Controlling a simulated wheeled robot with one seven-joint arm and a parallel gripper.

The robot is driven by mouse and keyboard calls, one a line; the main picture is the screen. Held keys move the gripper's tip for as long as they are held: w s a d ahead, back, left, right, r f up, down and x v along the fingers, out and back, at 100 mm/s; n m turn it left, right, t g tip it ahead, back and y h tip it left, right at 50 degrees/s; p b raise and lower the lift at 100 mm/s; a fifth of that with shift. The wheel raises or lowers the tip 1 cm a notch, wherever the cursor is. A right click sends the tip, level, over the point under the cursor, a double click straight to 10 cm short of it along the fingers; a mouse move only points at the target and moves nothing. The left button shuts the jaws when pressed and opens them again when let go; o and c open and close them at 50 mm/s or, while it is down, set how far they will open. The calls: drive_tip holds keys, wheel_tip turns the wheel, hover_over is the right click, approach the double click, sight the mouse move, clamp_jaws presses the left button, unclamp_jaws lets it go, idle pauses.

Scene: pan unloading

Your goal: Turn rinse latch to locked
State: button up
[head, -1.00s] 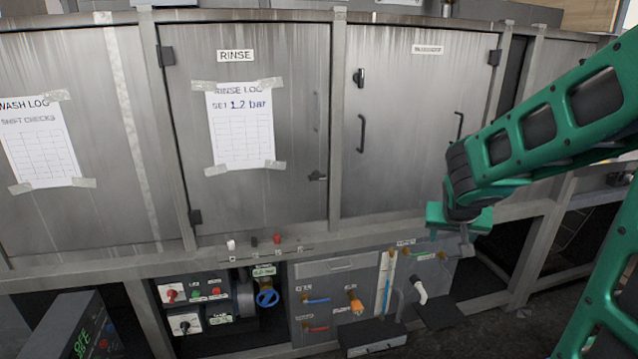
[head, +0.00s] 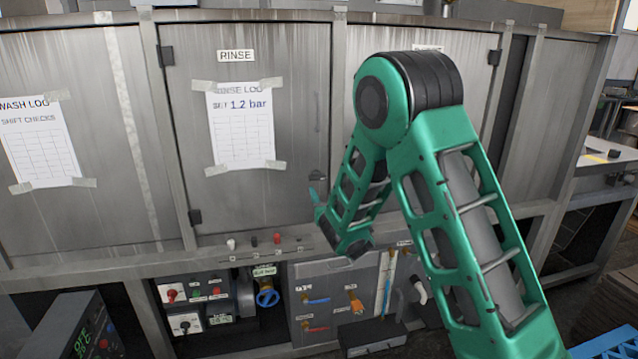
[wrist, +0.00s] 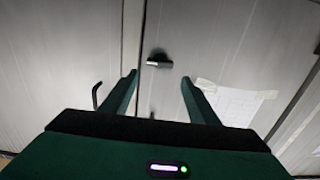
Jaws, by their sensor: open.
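The rinse latch is a small dark handle (head: 317,176) at the right edge of the grey door labelled RINSE (head: 235,56). In the wrist view the latch (wrist: 159,62) shows its bar lying roughly horizontal across the door seam. My gripper (wrist: 160,77) is open and empty, with one green finger on each side of the latch in that view. The fingers look apart from the latch, but the exact gap cannot be told. In the head view my gripper is just below the latch, partly hidden by my forearm.
A taped rinse log sheet (head: 240,125) hangs on the rinse door, and it also shows in the wrist view (wrist: 228,102). A dark door handle (wrist: 97,95) stands out left of my fingers there. Small knobs (head: 277,237) line the ledge below. My arm covers much of the right-hand door.

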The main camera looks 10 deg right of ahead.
sight(319, 178)
drive_tip(key=w, duration=0.9)
drive_tip(key=shift+w, duration=0.4)
drive_tip(key=c, duration=0.8)
